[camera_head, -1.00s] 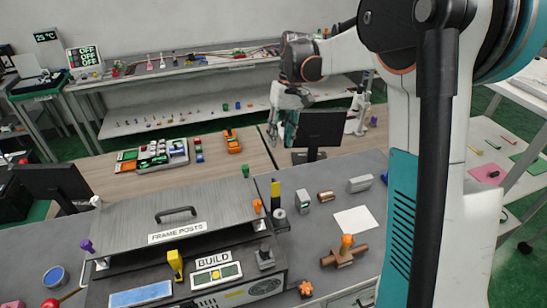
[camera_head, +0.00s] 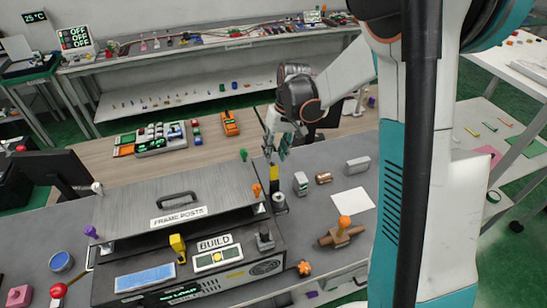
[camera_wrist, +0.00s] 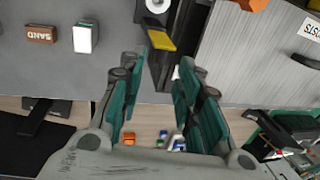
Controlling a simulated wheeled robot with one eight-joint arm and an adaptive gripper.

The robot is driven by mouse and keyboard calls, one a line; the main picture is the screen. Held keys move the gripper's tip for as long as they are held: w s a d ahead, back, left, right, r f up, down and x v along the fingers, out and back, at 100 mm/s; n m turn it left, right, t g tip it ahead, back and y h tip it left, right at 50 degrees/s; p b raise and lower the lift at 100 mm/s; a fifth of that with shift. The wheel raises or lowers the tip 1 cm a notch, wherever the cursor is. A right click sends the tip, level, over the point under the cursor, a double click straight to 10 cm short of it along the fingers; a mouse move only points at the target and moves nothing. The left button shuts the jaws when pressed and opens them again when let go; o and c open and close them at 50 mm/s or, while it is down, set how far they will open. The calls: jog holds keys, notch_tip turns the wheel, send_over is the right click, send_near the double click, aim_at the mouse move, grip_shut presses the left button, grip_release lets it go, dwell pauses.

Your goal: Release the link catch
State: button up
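A dark upright catch with a yellow top (camera_head: 274,174) stands at the right edge of the grey frame-posts box (camera_head: 140,206); no label on it is readable, so I cannot confirm it is the link catch. In the wrist view its yellow tip (camera_wrist: 160,40) and dark body show just beyond and between my fingertips. My gripper (camera_head: 277,146) is above and behind this catch in the head view. Whether a finger touches the catch cannot be told.
An orange knob (camera_head: 257,190) and a round white-topped piece (camera_head: 279,201) stand close to the catch. A black monitor stands behind my gripper.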

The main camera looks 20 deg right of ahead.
jog(key=shift+a+f, duration=0.15)
jog(key=shift+f, duration=0.55)
jog(key=shift+a+f, duration=0.1)
jog(key=shift+f, duration=0.6)
grip_shut()
jog(key=c, duration=0.7)
grip_release()
jog(key=shift+w+f+b, duration=0.3)
jog(key=shift+w+b, duration=0.3)
jog(key=shift+b, duration=0.6)
jog(key=shift+w+f, duration=0.1)
jog(key=shift+w, duration=0.35)
grip_shut()
jog(key=o, duration=0.7)
grip_release()
notch_tip(320, 180, up, 12)
jog(key=d, duration=0.2)
jog(key=shift+d, duration=0.2)
